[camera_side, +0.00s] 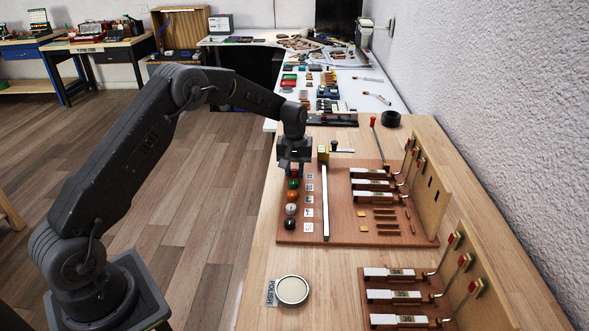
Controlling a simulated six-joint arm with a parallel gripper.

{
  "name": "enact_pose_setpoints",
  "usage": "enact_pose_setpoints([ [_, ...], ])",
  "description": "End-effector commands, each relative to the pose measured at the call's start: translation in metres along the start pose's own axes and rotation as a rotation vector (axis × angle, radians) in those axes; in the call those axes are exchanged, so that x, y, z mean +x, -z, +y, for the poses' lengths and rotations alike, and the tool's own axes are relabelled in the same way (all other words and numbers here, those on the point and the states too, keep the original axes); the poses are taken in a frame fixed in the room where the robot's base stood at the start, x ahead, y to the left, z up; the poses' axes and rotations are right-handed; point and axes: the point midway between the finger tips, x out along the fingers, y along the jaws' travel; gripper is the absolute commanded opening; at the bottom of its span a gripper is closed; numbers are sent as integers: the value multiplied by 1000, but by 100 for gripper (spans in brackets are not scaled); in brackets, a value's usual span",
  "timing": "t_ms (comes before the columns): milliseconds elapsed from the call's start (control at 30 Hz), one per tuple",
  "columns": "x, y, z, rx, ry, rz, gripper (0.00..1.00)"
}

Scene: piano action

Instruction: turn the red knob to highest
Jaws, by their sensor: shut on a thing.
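The wooden board (330,234) on the bench carries a column of small coloured knobs along its left edge. My gripper (294,171) points down over the far end of this column. It is shut on the red knob (293,174), of which only a little red shows below the fingers. A green knob (293,184) sits just nearer than it, then an orange-brown knob (292,197), a white one (291,209) and a black one (290,224). How far the red knob is turned cannot be seen.
Small number cards (308,213) lie right of the knobs. Several key assemblies (372,185) are further right. A polish tin (292,290) stands in front on clear bench.

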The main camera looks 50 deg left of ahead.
Motion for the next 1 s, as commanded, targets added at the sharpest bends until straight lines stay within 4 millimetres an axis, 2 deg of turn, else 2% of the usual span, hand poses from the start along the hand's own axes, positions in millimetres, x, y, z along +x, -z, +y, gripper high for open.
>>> enact_pose_setpoints([
  [1000,-2,0,1,966,-1,1,4],
])
